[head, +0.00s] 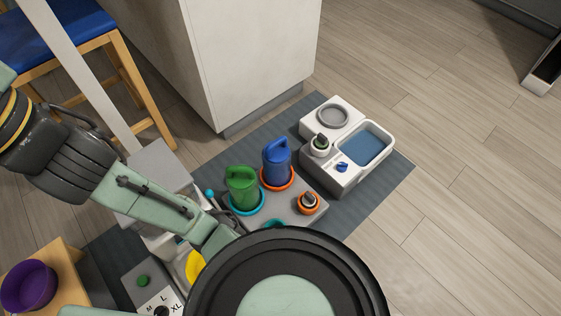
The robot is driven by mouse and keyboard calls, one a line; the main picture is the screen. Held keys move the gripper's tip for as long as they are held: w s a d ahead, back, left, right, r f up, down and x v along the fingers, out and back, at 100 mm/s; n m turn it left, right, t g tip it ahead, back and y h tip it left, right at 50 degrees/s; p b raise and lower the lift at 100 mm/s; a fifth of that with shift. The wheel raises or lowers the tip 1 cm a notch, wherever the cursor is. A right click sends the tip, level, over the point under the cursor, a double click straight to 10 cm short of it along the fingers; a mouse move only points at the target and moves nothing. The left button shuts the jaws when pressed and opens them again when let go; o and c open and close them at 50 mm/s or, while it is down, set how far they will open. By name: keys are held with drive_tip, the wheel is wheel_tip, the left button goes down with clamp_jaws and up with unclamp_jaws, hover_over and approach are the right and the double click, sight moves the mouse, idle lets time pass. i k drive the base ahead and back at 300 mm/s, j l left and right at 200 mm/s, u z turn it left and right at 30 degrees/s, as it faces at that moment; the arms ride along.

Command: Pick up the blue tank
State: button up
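The blue tank (277,163) stands upright in an orange ring-shaped holder (291,184) on a grey platform (301,200). A green tank (242,187) stands to its left in a teal ring (235,206). The blue tank looks unobstructed from this view. My arm crosses from the left toward the lower middle, and a large round black part of my own body covers the bottom centre. My gripper's fingers do not show, so I cannot see where they are relative to the blue tank.
A white unit (346,185) with a blue basin (362,143) stands right of the tanks. A small orange-based bottle (308,203) is near. A white cabinet (220,60) rises behind. A stool (118,60) and purple bowl (30,287) are left. Wooden floor (460,200) is clear at right.

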sight(276, 155)
drive_tip(key=l, duration=0.45)
drive_tip(key=k+l+u, duration=0.15)
drive_tip(key=l, duration=0.7)
drive_tip(key=k+l+u, duration=0.15)
drive_tip(key=l, duration=0.75)
drive_tip(key=k+u, duration=0.05)
